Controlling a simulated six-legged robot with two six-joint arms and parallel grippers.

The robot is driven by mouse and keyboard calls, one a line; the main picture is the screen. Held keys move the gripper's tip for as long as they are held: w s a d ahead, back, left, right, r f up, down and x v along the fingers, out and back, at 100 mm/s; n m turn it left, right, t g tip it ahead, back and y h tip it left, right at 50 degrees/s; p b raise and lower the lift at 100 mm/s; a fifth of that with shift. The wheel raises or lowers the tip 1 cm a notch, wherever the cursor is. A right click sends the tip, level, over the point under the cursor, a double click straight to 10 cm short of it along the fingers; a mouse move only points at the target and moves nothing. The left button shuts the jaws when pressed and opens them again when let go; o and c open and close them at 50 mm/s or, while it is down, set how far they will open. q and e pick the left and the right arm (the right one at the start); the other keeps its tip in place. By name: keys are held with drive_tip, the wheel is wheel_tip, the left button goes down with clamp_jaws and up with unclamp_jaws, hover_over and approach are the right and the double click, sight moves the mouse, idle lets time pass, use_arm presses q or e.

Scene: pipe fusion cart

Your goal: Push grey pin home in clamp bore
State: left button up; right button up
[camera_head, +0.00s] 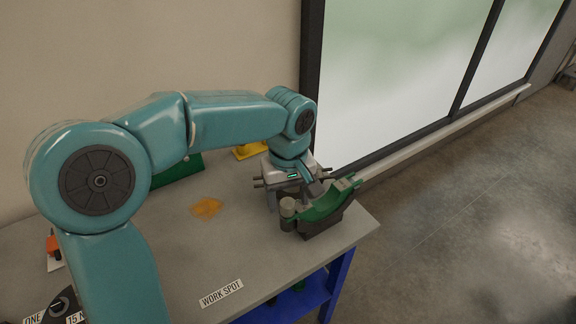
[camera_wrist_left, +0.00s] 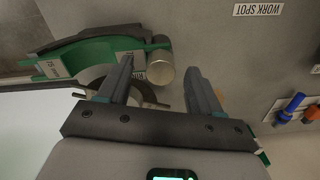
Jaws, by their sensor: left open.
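A green and dark clamp (camera_head: 328,208) with a curved cradle sits near the table's right corner; it also shows at upper left in the wrist view (camera_wrist_left: 98,56). A short grey cylinder, apparently the grey pin (camera_head: 288,207), stands at the clamp's near left end. Its rounded end (camera_wrist_left: 160,70) shows between my fingertips in the wrist view. How deep it sits in the bore cannot be told. My left gripper (camera_head: 296,193) is open above the clamp's left part, with one finger to each side of the pin's end in the wrist view. My right gripper is not in view.
The grey table has a WORK SPOT label (camera_head: 221,293) and an orange patch (camera_head: 207,207). A yellow object (camera_head: 249,150) and a green one (camera_head: 180,169) stand behind my arm. Blue (camera_wrist_left: 291,106) and orange pegs show in the wrist view. The table's front middle is clear.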

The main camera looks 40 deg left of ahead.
use_arm(q)
wheel_tip(320, 180, up, 14)
drive_tip(key=p, duration=0.1)
drive_tip(key=shift+s, duration=0.2)
idle(0.4)
